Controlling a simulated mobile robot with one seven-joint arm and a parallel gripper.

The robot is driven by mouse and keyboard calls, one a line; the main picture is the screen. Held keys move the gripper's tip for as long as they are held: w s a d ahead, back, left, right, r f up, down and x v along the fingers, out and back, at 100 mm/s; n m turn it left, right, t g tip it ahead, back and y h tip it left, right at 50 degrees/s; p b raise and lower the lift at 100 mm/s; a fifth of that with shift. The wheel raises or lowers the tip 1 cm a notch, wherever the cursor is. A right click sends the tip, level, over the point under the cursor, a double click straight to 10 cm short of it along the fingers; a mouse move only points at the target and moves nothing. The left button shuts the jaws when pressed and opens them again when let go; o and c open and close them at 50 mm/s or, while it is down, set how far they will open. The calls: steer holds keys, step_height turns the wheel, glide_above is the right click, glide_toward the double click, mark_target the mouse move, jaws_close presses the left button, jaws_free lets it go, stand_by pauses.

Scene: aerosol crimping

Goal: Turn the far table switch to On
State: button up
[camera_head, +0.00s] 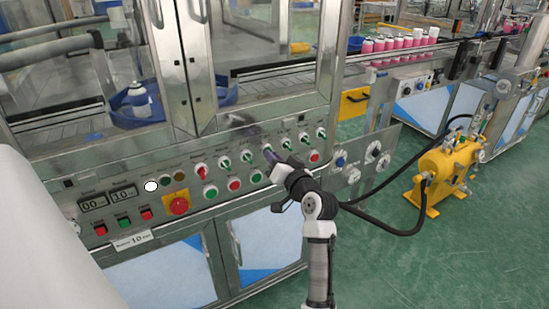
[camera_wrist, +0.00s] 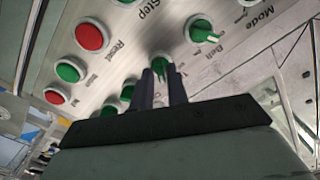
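A grey control panel (camera_head: 119,232) on the machine front carries a row of green selector switches and one red one. In the wrist view, a green selector switch (camera_wrist: 160,65) lies between the tips of my gripper (camera_wrist: 162,80). The fingers are close together, one on each side of its knob. I cannot tell whether they touch it. In the head view, my gripper (camera_head: 270,155) reaches the right part of the switch row and hides what is behind it. The label near this switch is mostly covered, so I cannot tell which switch is the far table one.
Another green switch (camera_wrist: 203,29) sits close by, right of my fingers. A red button (camera_wrist: 91,36) and green buttons lie to the left. A red emergency stop (camera_head: 178,205) is on the panel. A yellow pump (camera_head: 445,172) stands on the floor at right, with black hoses.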

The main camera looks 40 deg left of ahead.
steer(key=shift+o, duration=1.2)
steer(key=shift+d, duration=0.1)
steer(key=b+v, duration=0.2)
steer(key=v, duration=1.1)
steer(key=shift+s+d, duration=0.2)
steer(key=shift+d, duration=0.1)
